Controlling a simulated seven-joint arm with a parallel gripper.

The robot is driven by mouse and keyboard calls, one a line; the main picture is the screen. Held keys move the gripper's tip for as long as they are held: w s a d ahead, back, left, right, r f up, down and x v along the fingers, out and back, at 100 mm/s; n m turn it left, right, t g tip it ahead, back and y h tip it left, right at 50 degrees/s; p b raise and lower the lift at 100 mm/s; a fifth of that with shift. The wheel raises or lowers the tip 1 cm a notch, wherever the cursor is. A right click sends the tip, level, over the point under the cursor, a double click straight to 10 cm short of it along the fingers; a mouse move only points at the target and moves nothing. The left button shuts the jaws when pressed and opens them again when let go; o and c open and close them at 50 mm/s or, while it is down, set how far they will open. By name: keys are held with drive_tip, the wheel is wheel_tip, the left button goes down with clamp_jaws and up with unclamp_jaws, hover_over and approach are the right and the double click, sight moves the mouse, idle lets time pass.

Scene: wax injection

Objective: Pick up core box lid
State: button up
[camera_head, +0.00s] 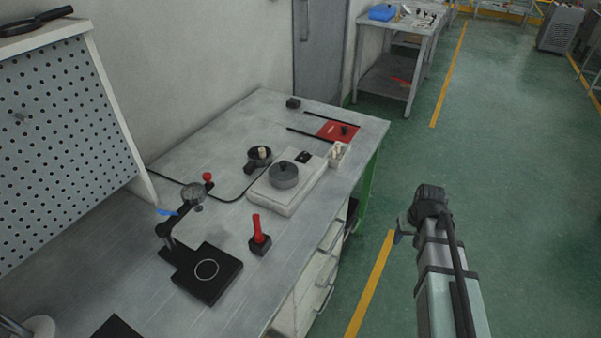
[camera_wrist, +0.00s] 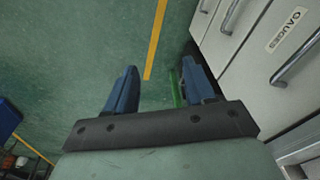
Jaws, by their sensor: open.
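A grey round pot-like piece with a knobbed top (camera_head: 284,175) sits on a white slab (camera_head: 312,180) on the workbench; it may be the core box with its lid, but I cannot tell for sure. A dark round dish (camera_head: 257,162) with a pale piece (camera_head: 262,152) in it stands just left of the slab. My gripper (camera_wrist: 160,72) is open and empty, its two blue fingers apart over the green floor beside the bench. In the head view my gripper (camera_head: 402,234) is right of the bench, well away from these pieces.
A dial gauge stand (camera_head: 208,273), a red-handled tool (camera_head: 259,233) and a red mat (camera_head: 340,130) with black rods beside it are on the bench. Bench drawers (camera_wrist: 255,50) with handles lie close right of my fingers. Open floor (camera_head: 500,180) lies right.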

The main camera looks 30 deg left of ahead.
drive_tip(key=w+a+r+n, duration=0.2)
drive_tip(key=a+r, duration=0.4)
drive_tip(key=a, duration=0.2)
drive_tip(key=n+y, duration=0.2)
drive_tip(key=n, duration=0.5)
approach(284, 163)
drive_tip(key=shift+x, duration=4.7)
drive_tip(key=shift+d, duration=0.1)
drive_tip(key=shift+c, duration=0.5)
clamp_jaws()
